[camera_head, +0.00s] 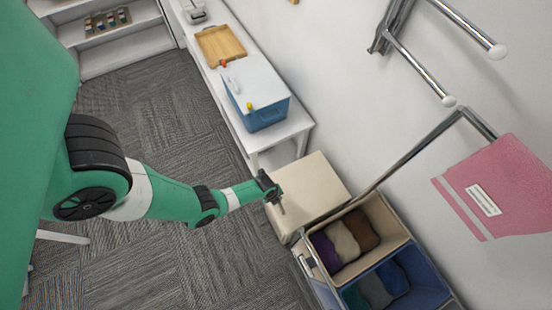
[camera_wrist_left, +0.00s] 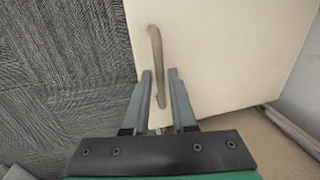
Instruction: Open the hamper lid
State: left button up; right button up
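The beige hamper lid (camera_head: 312,188) is flat on top of the hamper, beside open compartments, and looks closed. A thin tan handle strip (camera_wrist_left: 156,50) runs along the lid's left edge in the wrist view. My left gripper (camera_head: 272,190) is at the lid's left edge in the head view. In the wrist view my left gripper's fingers (camera_wrist_left: 160,75) are apart, with the lower part of the handle strip between them and gaps visible beside it. Whether a finger touches the strip is unclear. My right gripper is not in view.
An open beige bin (camera_head: 392,221) and a blue bin (camera_head: 430,285) hold folded cloths. A metal rail (camera_head: 420,147) and pink towel (camera_head: 500,187) are at the wall. A blue cooler (camera_head: 256,98) stands on a white bench. Grey carpet (camera_head: 190,255) is clear at left.

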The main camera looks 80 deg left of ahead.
pick_arm(q)
grip_shut()
dwell(1.1)
